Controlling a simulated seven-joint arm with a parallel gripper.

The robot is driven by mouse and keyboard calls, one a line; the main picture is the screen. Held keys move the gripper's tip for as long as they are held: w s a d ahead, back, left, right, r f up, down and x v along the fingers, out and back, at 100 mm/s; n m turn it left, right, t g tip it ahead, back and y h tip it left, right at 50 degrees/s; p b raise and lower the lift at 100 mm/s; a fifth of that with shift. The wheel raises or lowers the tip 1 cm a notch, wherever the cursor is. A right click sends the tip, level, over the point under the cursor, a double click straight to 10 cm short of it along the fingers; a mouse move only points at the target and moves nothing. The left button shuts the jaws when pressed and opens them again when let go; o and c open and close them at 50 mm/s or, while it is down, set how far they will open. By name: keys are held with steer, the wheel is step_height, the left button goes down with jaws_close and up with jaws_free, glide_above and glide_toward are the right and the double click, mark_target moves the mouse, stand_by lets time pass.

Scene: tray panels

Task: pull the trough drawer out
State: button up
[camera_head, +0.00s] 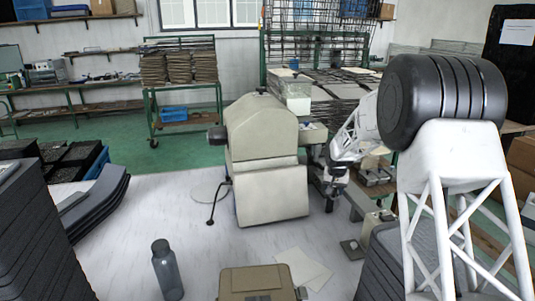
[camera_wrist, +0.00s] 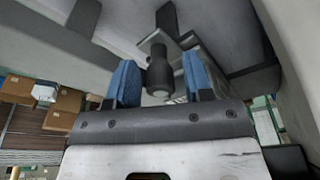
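The beige machine (camera_head: 262,130) stands mid-scene in the head view, with a paler boxy lower part (camera_head: 270,195). I cannot tell for sure which part is the trough drawer. My gripper (camera_head: 335,190) is at the machine's right side, small and partly blurred there. In the wrist view my gripper (camera_wrist: 160,82) has two blue fingers spread apart. A dark cylindrical knob (camera_wrist: 160,72) on a grey bracket shows between them, with a gap on each side. Whether the knob is at fingertip depth is unclear. Grey metal surfaces fill the upper wrist view.
A dark bottle (camera_head: 167,270) stands at the front left and a tan case (camera_head: 258,283) at the front. A thin rod with a ball end (camera_head: 211,205) juts from the machine's left. Dark stacked panels (camera_head: 40,235) fill the left.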

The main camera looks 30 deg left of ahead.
steer(key=shift+r, duration=0.15)
steer(key=shift+r, duration=3.3)
steer(key=shift+r, duration=0.1)
